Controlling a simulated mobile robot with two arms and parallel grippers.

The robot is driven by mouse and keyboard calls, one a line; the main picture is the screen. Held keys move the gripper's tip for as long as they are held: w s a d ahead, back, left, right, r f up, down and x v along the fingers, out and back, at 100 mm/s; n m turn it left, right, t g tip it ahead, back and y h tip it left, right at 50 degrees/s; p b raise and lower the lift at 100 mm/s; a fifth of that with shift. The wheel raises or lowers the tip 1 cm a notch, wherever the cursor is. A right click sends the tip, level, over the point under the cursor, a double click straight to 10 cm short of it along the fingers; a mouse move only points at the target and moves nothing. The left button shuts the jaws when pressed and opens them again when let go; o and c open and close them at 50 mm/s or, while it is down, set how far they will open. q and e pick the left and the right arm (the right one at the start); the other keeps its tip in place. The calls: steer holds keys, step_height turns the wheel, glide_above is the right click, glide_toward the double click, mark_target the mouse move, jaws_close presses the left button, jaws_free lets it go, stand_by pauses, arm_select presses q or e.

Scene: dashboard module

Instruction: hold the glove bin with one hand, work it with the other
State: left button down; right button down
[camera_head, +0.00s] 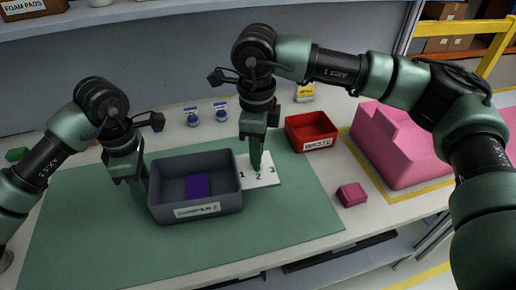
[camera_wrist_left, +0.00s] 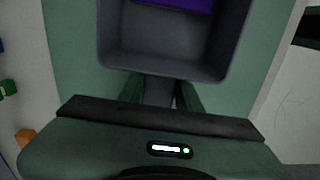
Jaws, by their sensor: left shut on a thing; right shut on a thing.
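The grey open bin (camera_head: 226,196) stands on the green mat, with a printed label on its front and a purple block (camera_head: 199,186) inside. My left gripper (camera_head: 147,190) is shut on the bin's left wall. The wrist view also shows the bin's wall (camera_wrist_left: 165,62) between the fingers. A white plate (camera_head: 266,180) marked 1, 2, 3 lies against the bin's right side. My right gripper (camera_head: 257,168) points down over this plate, near the 2, and is shut on a small part there that its fingers hide.
A red bin (camera_head: 311,133) labelled waste stands behind on the right. A small pink block (camera_head: 351,194) and a large pink form (camera_head: 402,150) lie further right. Two blue-topped jars (camera_head: 221,112) stand behind. The front of the green mat (camera_head: 110,240) is clear.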

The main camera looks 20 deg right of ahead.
arm_select(q)
steer(key=shift+d, duration=0.1)
arm_select(e)
steer(key=shift+a+r, duration=0.1)
steer(key=c, duration=1.4)
jaws_free()
step_height(320, 180, up, 12)
steer(key=shift+f, duration=0.1)
arm_select(q)
steer(key=c, duration=0.9)
jaws_free()
steer(key=shift+r, duration=0.15)
